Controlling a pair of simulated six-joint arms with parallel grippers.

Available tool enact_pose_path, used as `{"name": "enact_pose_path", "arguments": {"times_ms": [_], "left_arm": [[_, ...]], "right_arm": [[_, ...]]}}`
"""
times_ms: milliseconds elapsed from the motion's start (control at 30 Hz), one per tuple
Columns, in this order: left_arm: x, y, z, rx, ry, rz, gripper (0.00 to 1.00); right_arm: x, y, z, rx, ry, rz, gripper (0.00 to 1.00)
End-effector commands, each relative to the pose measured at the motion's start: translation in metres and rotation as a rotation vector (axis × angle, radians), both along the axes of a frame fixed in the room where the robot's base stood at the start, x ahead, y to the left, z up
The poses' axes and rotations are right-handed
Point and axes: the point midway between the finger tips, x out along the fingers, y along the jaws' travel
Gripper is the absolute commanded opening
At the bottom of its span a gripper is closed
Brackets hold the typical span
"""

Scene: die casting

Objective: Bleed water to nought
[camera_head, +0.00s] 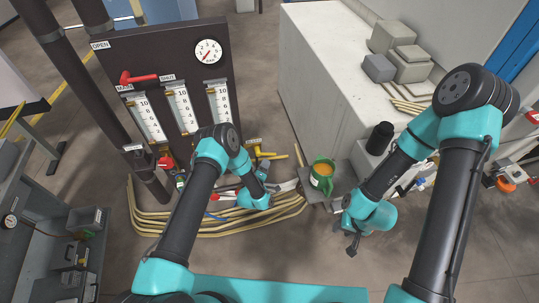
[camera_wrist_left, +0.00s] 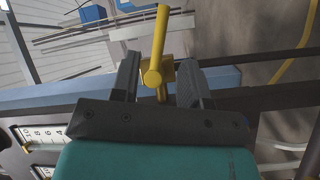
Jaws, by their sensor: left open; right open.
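In the left wrist view the yellow handle (camera_wrist_left: 156,50) stands between my two spread jaws. My left gripper (camera_wrist_left: 160,75) is open around it; I cannot tell whether a finger touches it. In the head view my left wrist partly hides this spot. The panel carries a round white gauge (camera_head: 208,51) with a red needle and upright scale meters (camera_head: 184,108); their readings are too small to tell. My right gripper (camera_head: 350,241) is open and empty, low at right.
Red handles (camera_head: 138,78) sit on the panel. A green mug (camera_head: 322,175) with orange contents stands on a grey plate between my arms. Yellow hoses (camera_head: 225,228) run along the floor. A pale counter (camera_head: 325,75) with grey blocks stands right. The front floor is clear.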

Motion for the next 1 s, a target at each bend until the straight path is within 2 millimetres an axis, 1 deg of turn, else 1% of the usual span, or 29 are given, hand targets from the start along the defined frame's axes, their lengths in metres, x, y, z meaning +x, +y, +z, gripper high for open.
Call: {"name": "enact_pose_path", "arguments": {"times_ms": [33,200,300,433,600,867,1000], "left_arm": [[0.009,-0.003,0.000,0.000,-0.003,0.000,0.41],[0.036,-0.011,0.000,-0.001,-0.003,-0.001,0.41],[0.050,-0.015,0.000,0.000,-0.002,-0.001,0.41],[0.064,-0.018,0.000,0.000,-0.001,0.001,0.41],[0.072,-0.020,0.000,-0.001,0.001,0.000,0.41],[0.072,-0.021,0.000,-0.001,0.001,-0.001,0.41],[0.072,-0.020,0.000,-0.001,0.001,-0.001,0.29]], "right_arm": [[0.000,0.000,0.000,0.000,0.000,0.000,0.40],[0.000,0.000,0.000,0.000,0.000,0.000,0.40],[0.000,0.000,0.000,0.000,0.000,0.000,0.40],[0.000,0.000,0.000,0.000,0.000,0.000,0.40],[0.000,0.000,0.000,0.000,0.000,0.000,0.40],[0.000,0.000,0.000,0.000,0.000,0.000,0.40],[0.000,0.000,0.000,0.000,0.000,0.000,0.40]]}}
